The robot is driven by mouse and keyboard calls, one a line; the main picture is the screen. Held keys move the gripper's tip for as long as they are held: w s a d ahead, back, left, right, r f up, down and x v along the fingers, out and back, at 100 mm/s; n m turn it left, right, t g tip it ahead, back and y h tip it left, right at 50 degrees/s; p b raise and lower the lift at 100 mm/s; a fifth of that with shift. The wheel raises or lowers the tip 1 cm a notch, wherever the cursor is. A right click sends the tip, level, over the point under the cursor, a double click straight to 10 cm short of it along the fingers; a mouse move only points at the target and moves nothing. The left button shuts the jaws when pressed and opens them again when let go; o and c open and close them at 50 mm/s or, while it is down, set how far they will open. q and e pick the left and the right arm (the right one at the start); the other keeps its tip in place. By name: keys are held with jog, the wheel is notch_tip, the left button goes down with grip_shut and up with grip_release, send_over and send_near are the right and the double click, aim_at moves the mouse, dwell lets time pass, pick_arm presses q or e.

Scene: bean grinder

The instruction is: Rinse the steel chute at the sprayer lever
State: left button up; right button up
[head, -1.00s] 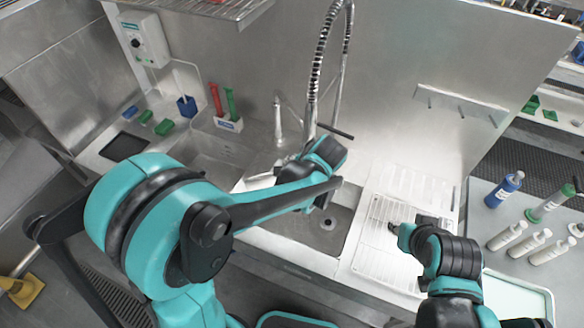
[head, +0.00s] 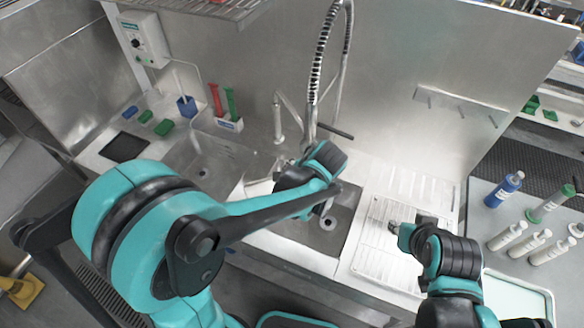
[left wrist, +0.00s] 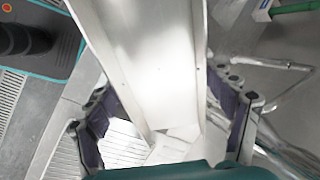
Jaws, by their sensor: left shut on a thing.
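The steel chute (left wrist: 145,50) is a long, pale metal trough with raised side walls. In the left wrist view it runs from the top down between the dark pads of my left gripper (left wrist: 170,120), which is shut on it. In the head view part of the chute (head: 260,188) shows left of my left gripper (head: 282,180), over the divider between the basins; my arm hides the rest. The sprayer lever (head: 336,131) is a dark bar at the tall spring hose (head: 319,65), just behind my left wrist. My right gripper (head: 398,230) hangs over the drainboard, its jaws too small to read.
The left basin (head: 200,165) and right basin (head: 325,235) look empty. A slim tap (head: 278,125) stands behind the divider. The ribbed drainboard (head: 375,260) lies to the right. Bottles (head: 508,185) stand on the right table. Red and green brushes (head: 229,103) stand at the back left.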

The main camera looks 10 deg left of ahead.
dwell(0.5)
pick_arm(q)
jog(key=shift+s+r+p, duration=0.4)
jog(key=shift+s+r, duration=0.05)
jog(key=shift+s+d+r+p, duration=0.15)
jog(key=shift+s+r+p, duration=0.6)
jog(key=shift+s, duration=0.3)
jog(key=shift+s+d+r+p, duration=0.15)
jog(key=shift+s+r+p, duration=0.4)
jog(key=shift+s+r, duration=0.4)
jog(key=shift+f, duration=0.15)
